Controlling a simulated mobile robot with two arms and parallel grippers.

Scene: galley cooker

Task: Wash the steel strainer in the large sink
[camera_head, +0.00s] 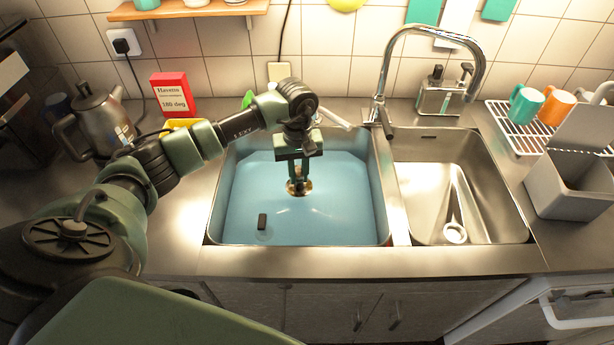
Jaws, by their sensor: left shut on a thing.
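The large sink (300,240) is at the centre, with blue water in it. My left gripper (298,180) points down into this sink and is shut. A small round metal piece (305,188), which looks like the steel strainer, is at its fingertips. The fingers partly cover it. I cannot tell whether it touches the sink floor. My right gripper is not in view.
A small dark block (262,221) is in the large sink's front left. A kettle (98,120), red box (172,95), soap dispensers (440,95) and mug rack (520,135) stand around.

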